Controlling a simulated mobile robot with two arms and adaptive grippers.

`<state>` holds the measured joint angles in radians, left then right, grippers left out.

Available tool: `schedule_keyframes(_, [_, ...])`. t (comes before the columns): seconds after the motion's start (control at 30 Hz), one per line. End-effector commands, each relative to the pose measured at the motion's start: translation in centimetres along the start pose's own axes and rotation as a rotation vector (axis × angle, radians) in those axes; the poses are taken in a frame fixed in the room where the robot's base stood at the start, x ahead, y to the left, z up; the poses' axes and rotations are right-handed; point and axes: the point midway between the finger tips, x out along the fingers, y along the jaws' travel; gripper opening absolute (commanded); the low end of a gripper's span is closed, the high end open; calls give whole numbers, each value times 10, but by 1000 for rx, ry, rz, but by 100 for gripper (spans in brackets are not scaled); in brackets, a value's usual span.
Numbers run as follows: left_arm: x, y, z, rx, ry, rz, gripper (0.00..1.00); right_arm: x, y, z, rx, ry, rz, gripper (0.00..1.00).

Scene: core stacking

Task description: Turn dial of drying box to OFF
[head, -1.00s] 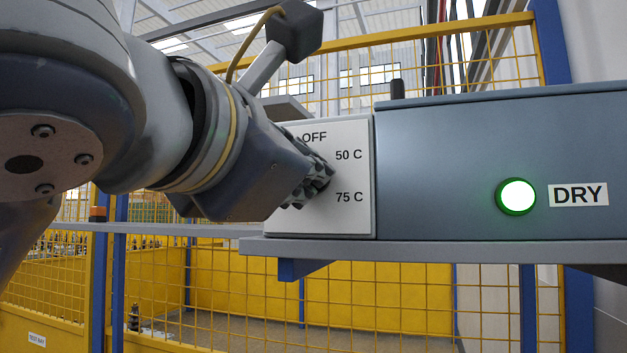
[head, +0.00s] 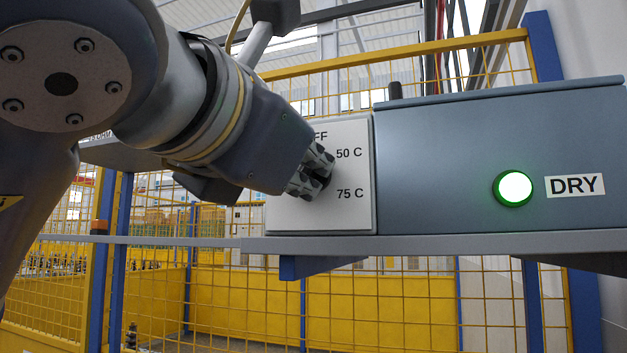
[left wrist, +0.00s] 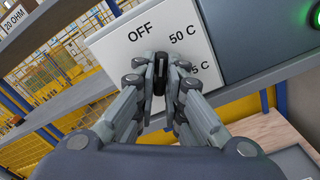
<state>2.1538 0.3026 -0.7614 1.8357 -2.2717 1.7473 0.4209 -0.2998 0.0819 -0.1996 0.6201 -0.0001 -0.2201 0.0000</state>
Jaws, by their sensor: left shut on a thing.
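The drying box (head: 470,160) is a blue-grey cabinet with a white dial panel (head: 290,215) on its left side. The panel reads OFF, 50 C and 75 C. My left gripper (head: 318,178) is at the panel, left of the 50 C and 75 C labels, and partly covers the OFF label in the head view. In the left wrist view the black dial (left wrist: 160,73) sits between the two fingers, which are shut on it. The dial's exact pointing is hard to tell. A green-rimmed light (head: 513,188) glows beside the DRY label.
The box stands on a grey shelf (head: 430,245). A yellow mesh fence (head: 380,305) with blue posts stands behind and below. A shelf labelled 20 OHM (left wrist: 25,30) is at the upper left of the left wrist view. My right gripper is out of view.

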Motion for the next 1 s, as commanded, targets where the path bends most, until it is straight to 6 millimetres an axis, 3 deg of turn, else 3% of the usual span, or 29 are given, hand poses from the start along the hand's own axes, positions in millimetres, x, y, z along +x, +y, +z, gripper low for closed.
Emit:
schedule_keyframes(0.33, [-1,-1,-1,-167,-5,2,0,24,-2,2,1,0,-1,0])
schedule_keyframes(0.83, [0,-1,0,-222,-3,0,0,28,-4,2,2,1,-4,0])
schedule_keyframes(1.0, [-1,-2,-2,-289,-3,0,0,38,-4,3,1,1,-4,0])
